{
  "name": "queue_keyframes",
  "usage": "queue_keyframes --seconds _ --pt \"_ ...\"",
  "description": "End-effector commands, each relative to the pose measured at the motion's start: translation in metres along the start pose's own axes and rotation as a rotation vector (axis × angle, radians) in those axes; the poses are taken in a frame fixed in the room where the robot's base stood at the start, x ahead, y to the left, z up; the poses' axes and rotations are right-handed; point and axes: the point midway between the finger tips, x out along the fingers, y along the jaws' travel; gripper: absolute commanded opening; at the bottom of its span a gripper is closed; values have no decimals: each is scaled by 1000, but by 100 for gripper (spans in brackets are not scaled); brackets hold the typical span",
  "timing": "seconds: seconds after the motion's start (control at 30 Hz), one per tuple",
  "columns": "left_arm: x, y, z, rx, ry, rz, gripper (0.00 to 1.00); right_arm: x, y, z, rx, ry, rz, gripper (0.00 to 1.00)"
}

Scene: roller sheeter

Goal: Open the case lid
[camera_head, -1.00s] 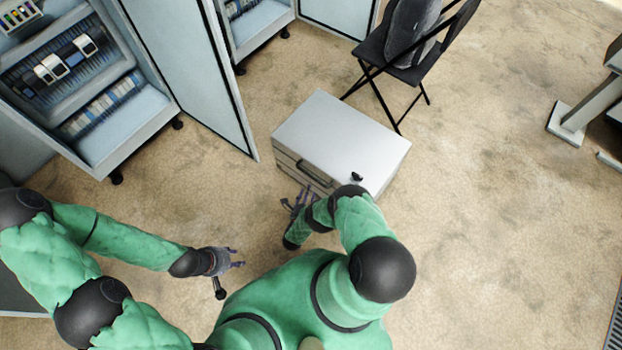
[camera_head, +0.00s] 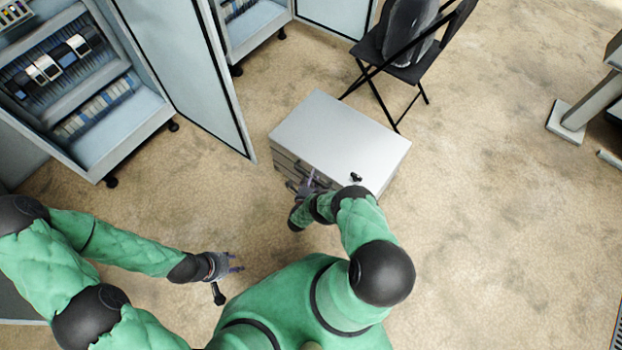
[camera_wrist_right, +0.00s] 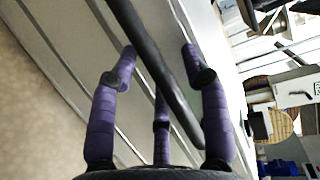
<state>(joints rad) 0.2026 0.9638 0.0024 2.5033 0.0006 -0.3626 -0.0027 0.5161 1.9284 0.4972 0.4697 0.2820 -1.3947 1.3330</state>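The case (camera_head: 340,130) is a light grey box on the floor with its flat top lid closed and a layered front. A small black item sits on its top near the front right corner. My right gripper (camera_head: 307,182) is at the case's front, covering much of the front handle. In the right wrist view, the dark handle bar (camera_wrist_right: 157,62) runs diagonally between the spread purple fingers of my right gripper (camera_wrist_right: 160,52). The fingers look open, and I cannot tell whether they touch the bar. My left gripper (camera_head: 237,263) is open and empty, low over the floor on the left.
Open cabinets (camera_head: 95,125) with doors stand at the upper left, one door (camera_head: 195,75) ending near the case. A black folding chair (camera_head: 405,70) stands behind the case. A grey stand (camera_head: 585,110) is at the far right. The floor right of the case is clear.

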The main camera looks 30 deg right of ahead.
Motion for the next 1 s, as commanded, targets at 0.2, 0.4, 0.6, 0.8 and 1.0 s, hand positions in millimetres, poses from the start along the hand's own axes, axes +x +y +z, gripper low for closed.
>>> queue_keyframes --seconds 0.2,0.4,0.6,0.8,1.0 --pt "0 0 0 0 0 0 40 0 0 0 0 0 0 0" --pt "-1 0 0 0 0 0 40 0 -2 0 1 0 2 0" --pt "-13 5 0 0 0 0 40 -1 -14 1 9 0 21 0" --pt "-39 14 2 0 0 0 40 -4 -40 1 30 1 69 0" --pt "-72 26 3 0 0 0 40 -4 -76 2 60 1 138 0"
